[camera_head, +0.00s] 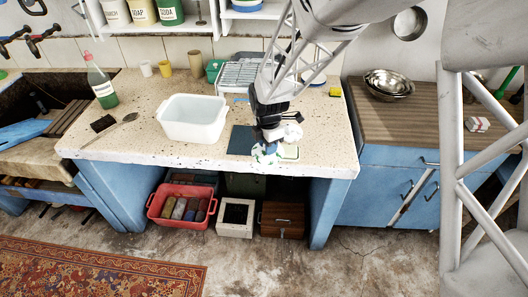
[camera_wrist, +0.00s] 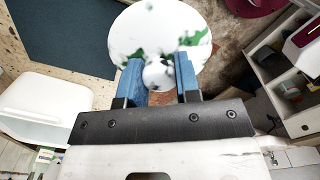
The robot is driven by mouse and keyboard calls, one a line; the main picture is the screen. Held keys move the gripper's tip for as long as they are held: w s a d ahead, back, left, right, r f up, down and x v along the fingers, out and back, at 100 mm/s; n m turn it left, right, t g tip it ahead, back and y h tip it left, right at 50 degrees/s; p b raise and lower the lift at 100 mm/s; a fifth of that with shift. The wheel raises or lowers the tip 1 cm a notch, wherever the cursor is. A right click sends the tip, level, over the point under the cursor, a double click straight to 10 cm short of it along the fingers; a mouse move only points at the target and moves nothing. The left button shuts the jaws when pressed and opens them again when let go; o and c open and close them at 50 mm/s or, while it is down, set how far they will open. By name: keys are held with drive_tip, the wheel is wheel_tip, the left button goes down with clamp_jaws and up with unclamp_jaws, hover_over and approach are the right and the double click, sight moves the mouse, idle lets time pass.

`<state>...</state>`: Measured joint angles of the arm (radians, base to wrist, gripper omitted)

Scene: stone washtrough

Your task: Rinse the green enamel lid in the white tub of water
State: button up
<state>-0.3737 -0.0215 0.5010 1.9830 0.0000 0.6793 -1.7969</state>
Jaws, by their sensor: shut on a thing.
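The lid (camera_wrist: 128,38) shows in the wrist view as a round disc, mostly white with several green patches. A round white knob (camera_wrist: 157,75) stands on its near side. My gripper (camera_wrist: 160,70) is shut on the lid at its knob, with a blue finger on each side. In the head view my gripper (camera_head: 265,147) is low over the front right of the counter, largely hiding the lid. The white tub (camera_head: 193,125) stands on the counter to the left, apart from the gripper. It also shows at the left of the wrist view (camera_wrist: 45,100).
A dark blue mat (camera_head: 240,140) lies between the tub and my gripper. A wire rack (camera_head: 238,75) stands behind. A spoon (camera_head: 115,127), a dark block (camera_head: 102,124) and a green bottle (camera_head: 102,86) are left of the tub. Metal bowls (camera_head: 388,84) sit on the right-hand cabinet.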

drive_tip(key=w+d+r+m, duration=0.5)
drive_tip(key=w+d+m, duration=0.15)
drive_tip(key=w, duration=0.25)
drive_tip(key=w+d+r+m, duration=0.5)
drive_tip(key=w+d+m, duration=0.15)
drive_tip(key=w, duration=0.25)
drive_tip(key=w+d+r+m, duration=0.5)
drive_tip(key=w+d+m, duration=0.15)
drive_tip(key=w, duration=0.25)
drive_tip(key=a+f+n, duration=0.2)
drive_tip(key=a+n, duration=0.8)
drive_tip(key=a, duration=1.4)
drive_tip(key=s+a+f+n, duration=0.1)
drive_tip(key=s+a+n, duration=0.2)
drive_tip(key=a, duration=0.5)
drive_tip(key=s+a+f+n, duration=0.1)
drive_tip(key=s+a+n, duration=0.3)
drive_tip(key=a, duration=0.4)
drive_tip(key=s+a+f+n, duration=0.2)
drive_tip(key=s+a+n, duration=0.1)
drive_tip(key=a, duration=0.6)
drive_tip(key=shift+s+n, duration=0.35)
drive_tip(key=shift+n, duration=0.5)
drive_tip(key=shift+f, duration=0.3)
wheel_tip(320, 180, down, 8)
drive_tip(key=shift+f, duration=0.2)
